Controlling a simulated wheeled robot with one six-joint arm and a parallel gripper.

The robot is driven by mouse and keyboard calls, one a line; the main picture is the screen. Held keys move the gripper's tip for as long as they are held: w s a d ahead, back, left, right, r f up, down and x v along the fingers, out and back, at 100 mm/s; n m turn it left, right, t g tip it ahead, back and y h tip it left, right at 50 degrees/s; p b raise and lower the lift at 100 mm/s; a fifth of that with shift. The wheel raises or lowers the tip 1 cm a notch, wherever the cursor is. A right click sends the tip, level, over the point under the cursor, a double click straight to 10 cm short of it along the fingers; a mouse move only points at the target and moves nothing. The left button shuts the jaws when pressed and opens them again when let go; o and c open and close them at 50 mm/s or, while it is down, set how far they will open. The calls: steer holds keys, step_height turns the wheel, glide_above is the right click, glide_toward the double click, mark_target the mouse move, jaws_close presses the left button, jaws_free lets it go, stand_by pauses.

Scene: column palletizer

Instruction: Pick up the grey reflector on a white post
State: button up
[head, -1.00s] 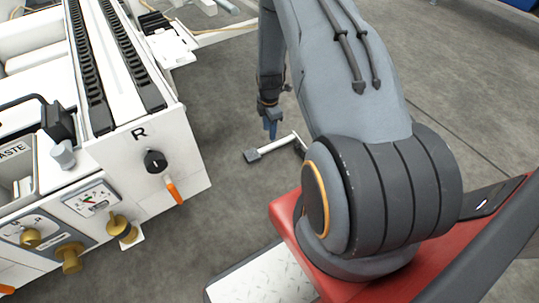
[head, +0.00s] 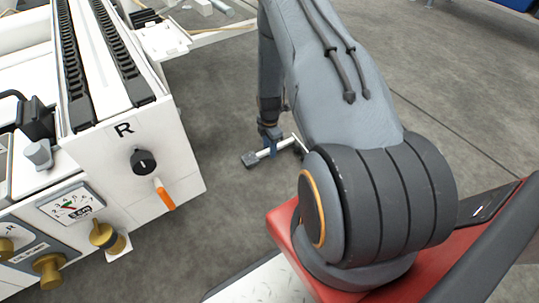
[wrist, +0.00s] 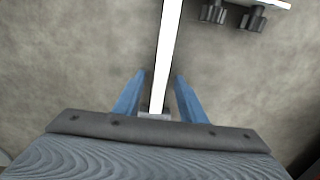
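The grey reflector (head: 250,160) on its white post (head: 285,145) lies on the concrete floor in the head view, with a short white crosspiece at the post's right end, partly hidden by my arm. My gripper (head: 271,151) is down at the post, near the grey end. In the wrist view the white post (wrist: 170,40) runs between the two blue fingers of my gripper (wrist: 160,75). The fingers are open, with a gap on each side of the post. The post's near end shows close to the gripper's palm.
A white machine (head: 165,190) marked R, with a black knob and orange handle, stands to the left. In the wrist view a white plate (wrist: 283,4) with dark cylinders shows at the top right. Bare floor (head: 215,235) lies between the machine and my red base.

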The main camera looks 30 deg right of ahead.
steer(key=shift+c, duration=0.3)
jaws_close()
